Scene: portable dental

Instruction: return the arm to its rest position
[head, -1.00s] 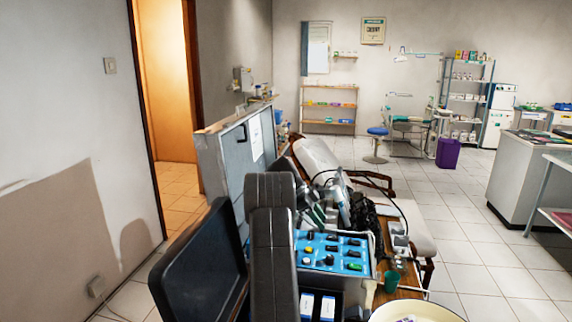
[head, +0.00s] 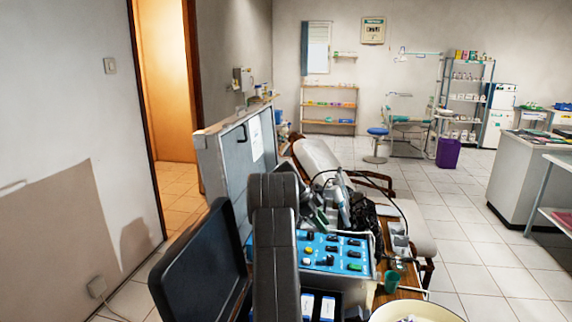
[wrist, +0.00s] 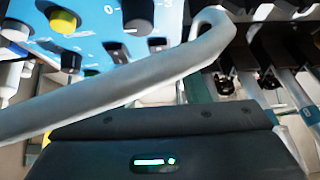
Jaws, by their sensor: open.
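My arm (head: 275,240) stands folded and upright in the lower middle of the head view, in front of the portable dental unit. My gripper (wrist: 155,145) shows in the wrist view as a dark housing with a green light along the bottom edge. It is open, and I see nothing held in it; its fingertips are not clearly visible. In the head view the arm and the clutter behind it mostly hide the gripper. The blue control panel (head: 333,252) with knobs lies just right of my arm. It also fills the upper left of the wrist view (wrist: 98,17).
A grey curved tube (wrist: 120,90) crosses close in front of the wrist camera. An open grey case lid (head: 225,160) stands behind my arm. A green cup (head: 392,281) and a pale bowl (head: 418,312) are at the right. The tiled floor (head: 480,275) farther right is clear.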

